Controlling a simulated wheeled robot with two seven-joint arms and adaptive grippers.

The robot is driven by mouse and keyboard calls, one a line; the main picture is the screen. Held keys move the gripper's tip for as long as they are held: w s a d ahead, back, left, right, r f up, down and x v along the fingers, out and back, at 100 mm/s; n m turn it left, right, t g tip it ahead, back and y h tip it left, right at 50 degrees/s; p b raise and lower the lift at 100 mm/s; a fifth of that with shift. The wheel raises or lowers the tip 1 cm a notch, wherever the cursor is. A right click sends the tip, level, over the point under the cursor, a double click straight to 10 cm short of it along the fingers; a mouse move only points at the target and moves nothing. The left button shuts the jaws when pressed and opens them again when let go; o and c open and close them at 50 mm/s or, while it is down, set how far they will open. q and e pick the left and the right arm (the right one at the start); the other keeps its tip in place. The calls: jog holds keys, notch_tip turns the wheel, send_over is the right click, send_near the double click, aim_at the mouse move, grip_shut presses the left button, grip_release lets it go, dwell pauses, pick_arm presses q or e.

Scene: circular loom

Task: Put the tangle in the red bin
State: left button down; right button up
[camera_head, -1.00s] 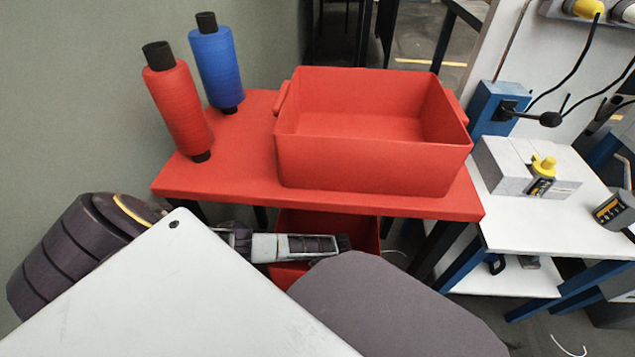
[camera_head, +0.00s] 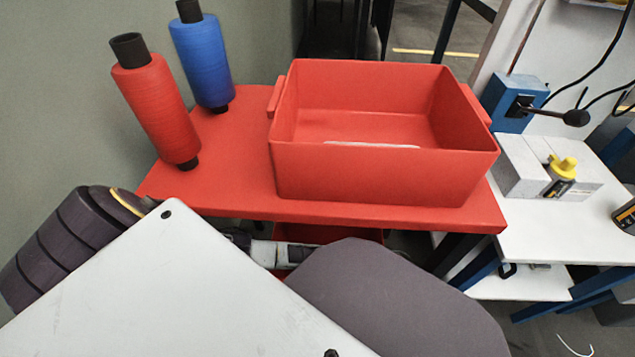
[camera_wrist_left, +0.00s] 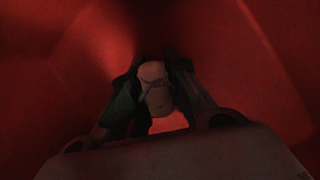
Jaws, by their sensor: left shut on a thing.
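A lower red bin (camera_head: 325,233) stands under the red table, mostly hidden by the table and my own body. My left arm reaches toward it, and its gripper is hidden in the head view. In the left wrist view my left gripper (camera_wrist_left: 155,90) is surrounded by red walls (camera_wrist_left: 250,80). It is shut on a pale rounded thing with thin strands across it, likely the tangle (camera_wrist_left: 153,75); the view is dark. A large open red bin (camera_head: 385,178) sits on the table, with a pale strip (camera_head: 372,145) low inside it. My right gripper is not in view.
On the red table (camera_head: 230,150) a red spool (camera_head: 157,112) and a blue spool (camera_head: 203,60) stand at the left. The table edge is above my left arm.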

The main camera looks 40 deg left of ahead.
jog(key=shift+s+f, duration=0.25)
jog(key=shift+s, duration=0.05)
pick_arm(q)
jog(key=c, duration=1.4)
grip_release()
jog(key=shift+f, duration=0.1)
jog(key=shift+o, duration=0.2)
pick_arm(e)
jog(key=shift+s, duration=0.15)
